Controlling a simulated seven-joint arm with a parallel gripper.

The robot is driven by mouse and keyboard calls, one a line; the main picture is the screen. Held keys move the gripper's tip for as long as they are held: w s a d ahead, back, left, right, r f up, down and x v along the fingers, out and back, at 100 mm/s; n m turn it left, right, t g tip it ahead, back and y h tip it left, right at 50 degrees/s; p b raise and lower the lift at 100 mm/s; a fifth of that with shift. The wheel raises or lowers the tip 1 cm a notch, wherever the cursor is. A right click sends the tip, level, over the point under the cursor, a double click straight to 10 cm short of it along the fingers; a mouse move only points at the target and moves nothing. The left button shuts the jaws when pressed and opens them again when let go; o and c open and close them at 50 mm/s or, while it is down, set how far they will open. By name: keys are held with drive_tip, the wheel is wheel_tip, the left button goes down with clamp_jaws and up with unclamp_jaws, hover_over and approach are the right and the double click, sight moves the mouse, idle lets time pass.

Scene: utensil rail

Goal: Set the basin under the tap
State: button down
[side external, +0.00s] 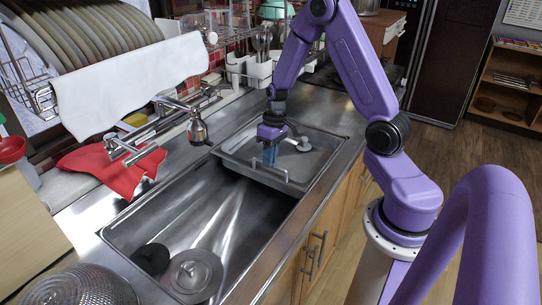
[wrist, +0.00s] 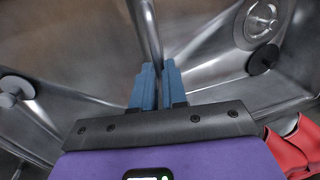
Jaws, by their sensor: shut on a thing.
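The basin (side external: 322,156) is a shallow rectangular steel tub at the far right end of the sink, with a grey knobbed part inside. Whether the basin rests on the sink edges or is lifted cannot be told.
The open sink (side external: 200,215) holds a round drain strainer (side external: 192,272) and a black plug (side external: 151,258). A red cloth (side external: 115,168) lies behind the sink. A white towel (side external: 130,85) and plate rack hang above. A glass bowl (side external: 78,287) stands front left.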

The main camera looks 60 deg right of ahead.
drive_tip(key=a, duration=3.1)
drive_tip(key=shift+a, duration=0.3)
drive_tip(key=c, duration=1.2)
unclamp_jaws()
drive_tip(key=shift+o, duration=0.2)
drive_tip(key=d+r, duration=0.1)
drive_tip(key=r, duration=0.7)
drive_tip(key=d+r, duration=0.2)
drive_tip(key=r, duration=0.7)
drive_tip(key=shift+d, duration=0.25)
drive_tip(key=shift+r, duration=0.1)
